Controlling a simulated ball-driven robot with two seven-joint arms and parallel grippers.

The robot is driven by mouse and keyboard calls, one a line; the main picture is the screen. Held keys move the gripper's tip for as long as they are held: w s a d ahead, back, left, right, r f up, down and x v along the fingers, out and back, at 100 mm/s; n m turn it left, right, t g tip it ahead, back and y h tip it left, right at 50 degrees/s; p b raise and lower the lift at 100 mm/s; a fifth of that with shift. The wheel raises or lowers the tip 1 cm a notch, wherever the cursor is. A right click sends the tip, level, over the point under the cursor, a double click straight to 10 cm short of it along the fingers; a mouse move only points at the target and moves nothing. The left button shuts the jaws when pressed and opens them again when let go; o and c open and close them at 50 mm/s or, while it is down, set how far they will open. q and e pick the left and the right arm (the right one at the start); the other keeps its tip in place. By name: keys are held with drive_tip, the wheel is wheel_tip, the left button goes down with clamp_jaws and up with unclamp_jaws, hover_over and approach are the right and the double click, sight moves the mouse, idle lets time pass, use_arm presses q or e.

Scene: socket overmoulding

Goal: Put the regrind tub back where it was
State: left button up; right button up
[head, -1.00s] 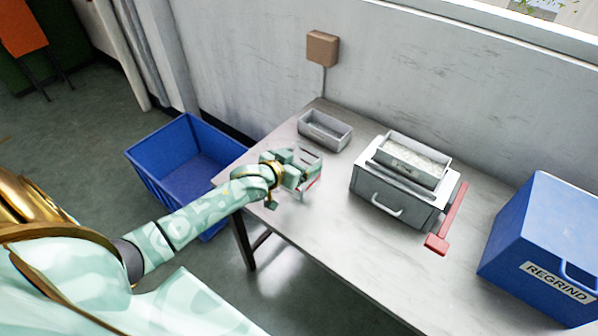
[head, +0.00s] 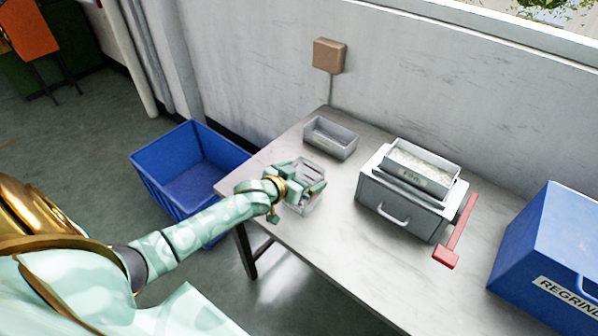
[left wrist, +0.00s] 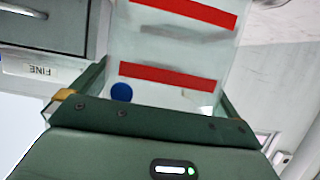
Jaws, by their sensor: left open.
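A blue tub (head: 545,245) labelled REGRIND stands at the right of the head view, cut off by the picture edge. My left gripper (head: 308,190) is at the left part of the table. It is open around a small clear container (head: 308,171), partly hidden by the gripper in the head view. In the left wrist view the clear container (left wrist: 180,45), with red stripes, is between the fingers of my left gripper (left wrist: 160,95). Whether the fingers touch it, I cannot tell. My right gripper is not in view.
A grey machine (head: 395,215) with a drawer handle, a filled tray (head: 425,178) and a red lever (head: 455,235) stands mid-table. An empty grey tray (head: 331,138) is near the wall. A blue crate (head: 170,200) stands on the floor. The table front (head: 375,275) is clear.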

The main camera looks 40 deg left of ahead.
use_arm(q)
drive_tip(key=p+v, duration=0.4)
drive_tip(key=v, duration=0.8)
